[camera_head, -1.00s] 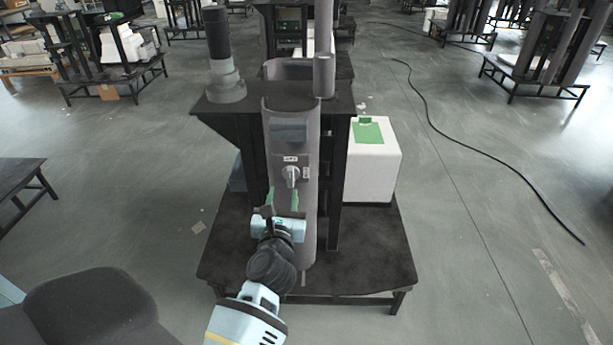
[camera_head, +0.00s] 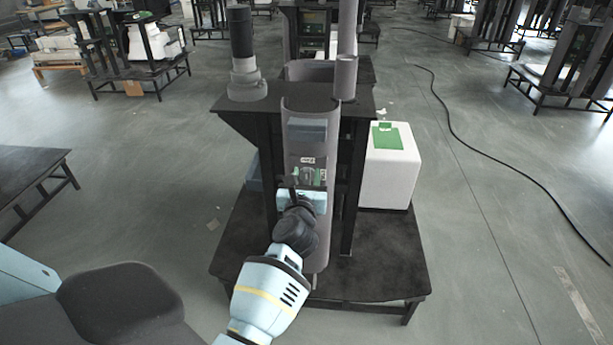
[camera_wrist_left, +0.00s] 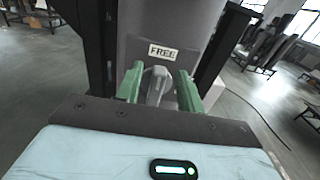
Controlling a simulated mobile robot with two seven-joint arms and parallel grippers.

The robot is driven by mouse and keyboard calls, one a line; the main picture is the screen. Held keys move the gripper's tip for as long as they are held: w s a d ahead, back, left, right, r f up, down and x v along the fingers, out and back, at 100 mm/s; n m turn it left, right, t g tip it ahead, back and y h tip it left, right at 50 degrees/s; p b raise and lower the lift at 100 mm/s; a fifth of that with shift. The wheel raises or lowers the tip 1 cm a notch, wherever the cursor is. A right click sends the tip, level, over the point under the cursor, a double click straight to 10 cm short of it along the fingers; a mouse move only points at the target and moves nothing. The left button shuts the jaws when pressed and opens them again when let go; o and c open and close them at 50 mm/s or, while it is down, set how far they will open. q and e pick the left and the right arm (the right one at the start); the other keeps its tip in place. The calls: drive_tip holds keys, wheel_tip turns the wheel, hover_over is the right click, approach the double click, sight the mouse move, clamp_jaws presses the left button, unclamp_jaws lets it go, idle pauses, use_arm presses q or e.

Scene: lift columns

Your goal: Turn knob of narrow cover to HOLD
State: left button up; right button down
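The narrow cover (camera_head: 318,240) is a tall grey curved panel on the front of a dark column stand. Its grey knob (camera_wrist_left: 156,86) shows in the left wrist view, with a white FREE label (camera_wrist_left: 163,52) just above it. In the head view a second small label (camera_head: 323,174) sits right of the knob, too small to read. My left gripper (camera_wrist_left: 160,90) has its two green fingers on either side of the knob, with narrow gaps visible, so it looks open around it. In the head view the left gripper (camera_head: 308,178) partly hides the knob. My right gripper is not in view.
The stand's dark base platform (camera_head: 385,265) spreads below the cover. A white box with a green top patch (camera_head: 390,165) stands right of the column. A dark cylinder (camera_head: 243,50) rises at the upper left. A black cable (camera_head: 480,150) lies on the open floor at right.

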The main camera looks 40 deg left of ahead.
use_arm(q)
drive_tip(key=shift+w+a, duration=0.2)
drive_tip(key=shift+w, duration=0.1)
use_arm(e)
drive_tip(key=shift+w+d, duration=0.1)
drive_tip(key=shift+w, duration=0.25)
use_arm(q)
clamp_jaws()
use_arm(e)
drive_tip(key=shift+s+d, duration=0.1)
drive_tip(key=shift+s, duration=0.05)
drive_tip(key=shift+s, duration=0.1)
